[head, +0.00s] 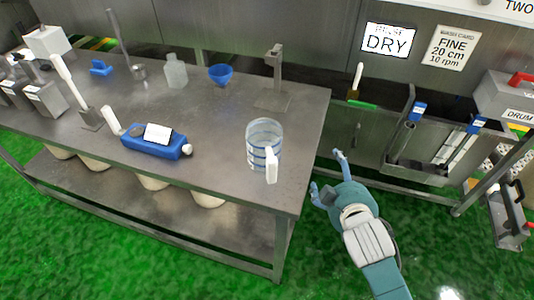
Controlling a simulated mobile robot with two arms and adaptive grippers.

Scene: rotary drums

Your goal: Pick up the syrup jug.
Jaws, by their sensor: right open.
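A clear, round jug (264,133) with blue bands and a white handle stands upright near the right end of the steel table. It looks like the syrup jug, though I cannot read a label. Its handle faces the front edge. My right gripper (327,172) is open and empty, just off the table's right end. Its fingers point toward the jug, with a clear gap between them. My left gripper is not in view.
The steel table (215,130) has a blue device (155,143), a translucent bottle (175,71) and a blue bowl (220,74) on it. A post (274,75) stands behind the jug. A metal trough (415,165) is at right.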

